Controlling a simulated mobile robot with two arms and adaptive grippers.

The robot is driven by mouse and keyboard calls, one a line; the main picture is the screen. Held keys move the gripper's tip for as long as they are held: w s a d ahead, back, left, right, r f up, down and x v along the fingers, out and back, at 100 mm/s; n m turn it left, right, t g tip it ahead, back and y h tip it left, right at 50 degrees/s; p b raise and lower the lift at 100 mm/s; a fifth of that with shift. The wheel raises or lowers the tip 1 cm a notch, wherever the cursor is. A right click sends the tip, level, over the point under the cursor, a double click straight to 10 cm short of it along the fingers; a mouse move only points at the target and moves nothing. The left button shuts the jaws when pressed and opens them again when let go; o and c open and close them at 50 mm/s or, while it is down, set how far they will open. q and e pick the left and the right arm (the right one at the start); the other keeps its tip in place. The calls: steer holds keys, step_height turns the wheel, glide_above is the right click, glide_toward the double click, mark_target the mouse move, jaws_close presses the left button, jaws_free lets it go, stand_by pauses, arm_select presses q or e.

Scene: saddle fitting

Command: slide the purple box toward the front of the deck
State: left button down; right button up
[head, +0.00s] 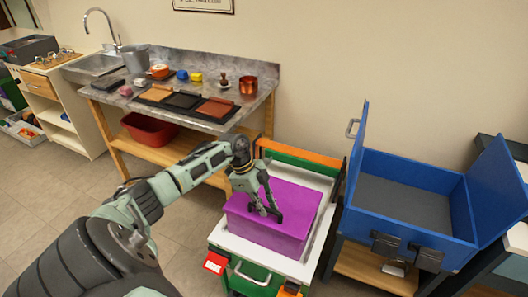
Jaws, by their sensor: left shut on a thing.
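The purple box (274,240) sits on the white deck (322,183) of a green cart with orange trim. My left gripper (266,211) is over the box's top, with its dark fingers down at the box's upper part. It is shut on the box, though the exact contact is hard to make out. A strip of white deck shows in front of the box and more shows behind it. My right gripper is not in view.
A blue open bin (404,194) on a wooden stand is close on the right of the cart. A grey counter (221,113) with small items stands behind on the left, with a red tub (150,128) on its lower shelf.

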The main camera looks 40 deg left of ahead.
arm_select(q)
steer(key=c, duration=1.7)
jaws_free()
steer(key=shift+o, duration=0.2)
steer(key=v, duration=1.2)
